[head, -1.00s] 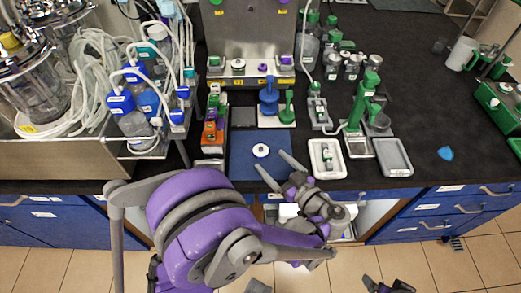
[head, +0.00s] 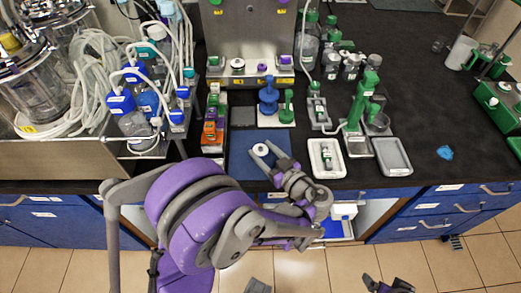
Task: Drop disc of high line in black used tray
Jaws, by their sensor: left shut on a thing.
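A small white disc (head: 260,150) with a dark centre is over the blue mat (head: 243,170) on the black bench. My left gripper (head: 262,150) reaches in from the front right and is shut on the disc, one finger on each side; I cannot tell whether the disc still touches the mat. A small flat black tray (head: 243,116) lies behind the mat, left of the white stand with blue and green holders, and looks empty. My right gripper (head: 384,286) shows only in part at the bottom edge, away from the bench; its opening is unclear.
Orange and green boxes (head: 212,130) stand left of the mat. A white tray (head: 326,170) with a small green-capped item, a green stand (head: 357,125) and a grey tray (head: 392,170) are to the right. Tubing and bottles crowd the left. The steel panel (head: 250,40) rises behind.

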